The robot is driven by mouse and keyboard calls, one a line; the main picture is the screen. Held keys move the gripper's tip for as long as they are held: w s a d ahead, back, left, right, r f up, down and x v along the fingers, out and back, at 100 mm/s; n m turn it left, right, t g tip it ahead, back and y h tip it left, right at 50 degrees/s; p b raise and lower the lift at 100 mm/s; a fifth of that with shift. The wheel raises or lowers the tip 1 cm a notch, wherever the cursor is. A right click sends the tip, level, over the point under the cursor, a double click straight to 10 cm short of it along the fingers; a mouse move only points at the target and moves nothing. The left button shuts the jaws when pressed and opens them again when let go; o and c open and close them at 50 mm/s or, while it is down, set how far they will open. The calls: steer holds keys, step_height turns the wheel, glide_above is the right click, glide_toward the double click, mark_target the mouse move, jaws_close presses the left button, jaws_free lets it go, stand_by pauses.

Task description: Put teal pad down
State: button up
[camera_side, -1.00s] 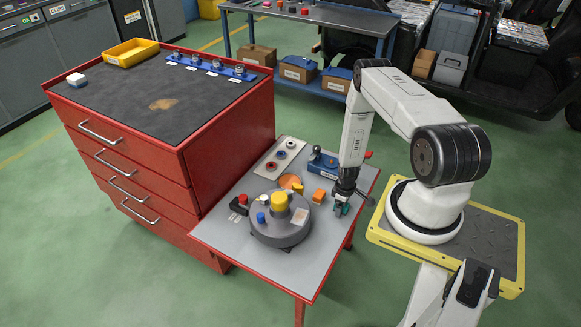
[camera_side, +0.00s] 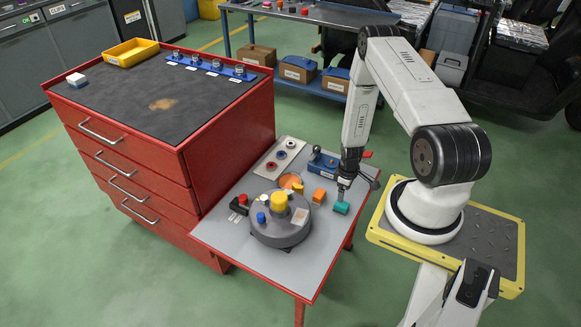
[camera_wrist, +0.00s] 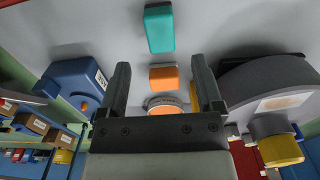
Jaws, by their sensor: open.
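The teal pad (camera_side: 341,208) lies on the grey top of the red side table (camera_side: 318,269), near its right edge. It also shows in the wrist view (camera_wrist: 159,28), beyond my fingertips and apart from them. My gripper (camera_side: 344,188) is just above the pad in the side view. In the wrist view my gripper (camera_wrist: 160,75) has its two dark fingers wide apart, with nothing held between them.
An orange block (camera_side: 319,195) lies left of the pad. A round grey fixture (camera_side: 281,228) with coloured knobs stands further left. A blue device (camera_side: 323,165) is behind. The table's front right is clear.

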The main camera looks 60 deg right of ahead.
mark_target(342, 204)
steer(key=shift+r, duration=2.25)
steer(key=w+a+r+t, duration=0.1)
steer(key=w+a+r, duration=0.45)
steer(key=r, duration=0.35)
steer(key=w+a+r, duration=0.5)
steer(key=a+r, duration=0.1)
steer(key=r, duration=0.2)
steer(key=s+a+r, duration=0.2)
steer(key=a+r, duration=0.4)
steer(key=a, duration=0.2)
steer(key=s+a+r+t, duration=0.1)
steer(key=s+a+r, duration=0.1)
steer(key=a+r, duration=0.5)
steer(key=shift+s+a+t, duration=0.3)
steer(key=shift+s+a, duration=0.1)
steer(key=shift+a, duration=0.65)
steer(key=shift+o, duration=0.3)
